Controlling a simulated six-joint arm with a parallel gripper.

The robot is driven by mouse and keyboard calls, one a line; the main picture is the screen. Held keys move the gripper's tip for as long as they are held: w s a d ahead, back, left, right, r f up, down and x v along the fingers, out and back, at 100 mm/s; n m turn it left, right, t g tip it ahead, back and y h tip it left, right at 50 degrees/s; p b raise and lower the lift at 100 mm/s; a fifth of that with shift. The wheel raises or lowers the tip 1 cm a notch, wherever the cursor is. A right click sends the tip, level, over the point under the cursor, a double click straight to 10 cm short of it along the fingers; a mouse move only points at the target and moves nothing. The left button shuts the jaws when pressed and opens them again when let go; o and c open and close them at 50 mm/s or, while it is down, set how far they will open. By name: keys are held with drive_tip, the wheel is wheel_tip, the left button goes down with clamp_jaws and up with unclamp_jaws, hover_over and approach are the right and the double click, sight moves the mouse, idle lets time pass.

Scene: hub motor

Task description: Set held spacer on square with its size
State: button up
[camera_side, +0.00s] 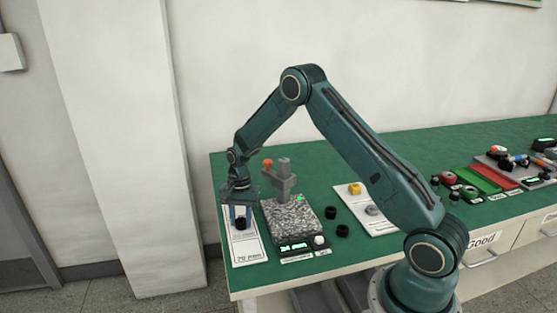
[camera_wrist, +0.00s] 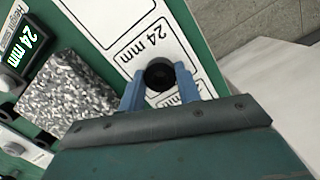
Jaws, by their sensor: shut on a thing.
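My gripper (camera_side: 241,216) has its blue fingers shut on a black ring-shaped spacer (camera_wrist: 158,75). In the side view the spacer (camera_side: 241,223) hangs low over the white size card (camera_side: 248,250) at the table's left end; I cannot tell whether it touches. In the wrist view the card (camera_wrist: 118,15) has outlined squares. The square labelled 24 mm (camera_wrist: 140,47) lies just beyond the spacer. Another label, partly hidden by a finger, reads only "mm". The front label in the side view reads 20 mm. The height gauge display (camera_side: 293,246) reads 24 mm, also in the wrist view (camera_wrist: 24,45).
The gauge's speckled stone block (camera_side: 292,217) and its post stand close to the right of the card. Two black rings (camera_side: 331,212) (camera_side: 342,230) lie right of it. A white sheet (camera_side: 375,226) holds a yellow part (camera_side: 355,188) and a grey ring (camera_side: 372,210).

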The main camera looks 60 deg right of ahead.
sight(242, 218)
drive_tip(key=o, duration=1)
drive_tip(key=shift+o, duration=0.2)
drive_tip(key=shift+r, duration=0.1)
wheel_tip(242, 218, up, 12)
drive_tip(key=d, duration=0.1)
drive_tip(key=shift+w+d, duration=0.2)
drive_tip(key=shift+w, duration=0.05)
drive_tip(key=shift+r, duration=0.1)
